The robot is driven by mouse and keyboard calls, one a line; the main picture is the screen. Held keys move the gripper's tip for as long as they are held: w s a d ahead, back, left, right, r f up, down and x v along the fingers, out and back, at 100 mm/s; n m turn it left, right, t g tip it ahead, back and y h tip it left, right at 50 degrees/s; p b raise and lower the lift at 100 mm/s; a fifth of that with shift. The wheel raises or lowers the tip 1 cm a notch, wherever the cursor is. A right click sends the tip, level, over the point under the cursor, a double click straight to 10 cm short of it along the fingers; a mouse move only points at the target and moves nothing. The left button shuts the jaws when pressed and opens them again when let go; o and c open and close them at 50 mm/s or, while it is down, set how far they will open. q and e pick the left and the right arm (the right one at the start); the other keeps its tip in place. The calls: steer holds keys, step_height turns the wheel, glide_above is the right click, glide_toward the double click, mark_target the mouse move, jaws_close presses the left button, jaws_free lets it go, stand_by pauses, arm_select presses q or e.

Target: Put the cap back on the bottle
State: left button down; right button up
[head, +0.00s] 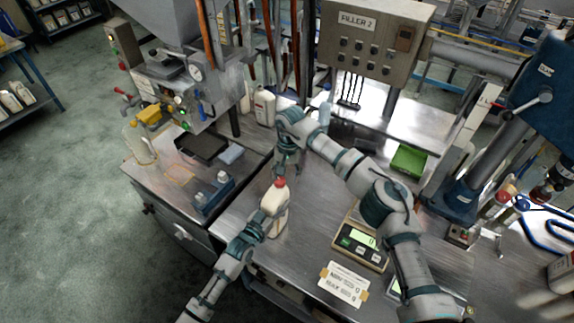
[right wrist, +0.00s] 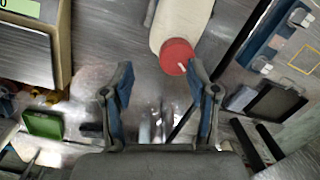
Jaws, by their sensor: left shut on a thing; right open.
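The bottle (head: 281,222) is cream-coloured and stands on the steel bench at the centre of the head view. The red cap (head: 281,182) is at its top end; I cannot tell how tightly it sits. My left gripper (head: 264,214) is shut on the bottle's body, reaching from the lower left and hiding part of it. My right gripper (head: 287,165) is open and empty, just behind the cap. In the right wrist view, the cap (right wrist: 177,57) lies near the right finger, and the bottle (right wrist: 180,20) runs to the top edge.
A scale (head: 362,240) and a printed card (head: 343,284) are right of the bottle. A blue holder (head: 213,192) stands left, near the filling machine. A green tray (head: 409,160) lies back right, and another cream bottle (head: 264,106) stands behind. Bench space between bottle and scale is clear.

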arm_select(q)
steer(key=shift+a+f, duration=0.15)
steer(key=shift+f, duration=0.15)
arm_select(e)
steer(key=shift+s+f, duration=0.1)
steer(key=shift+f, duration=0.9)
steer(key=shift+o, duration=1.1)
steer(key=shift+d, duration=0.1)
jaws_close()
steer(key=shift+c, duration=1.7)
jaws_free()
steer(key=shift+a, duration=0.2)
steer(key=shift+r, duration=0.1)
steer(key=shift+r, duration=0.1)
step_height(320, 180, up, 8)
steer(key=shift+w+f, duration=0.2)
steer(key=shift+w, duration=0.2)
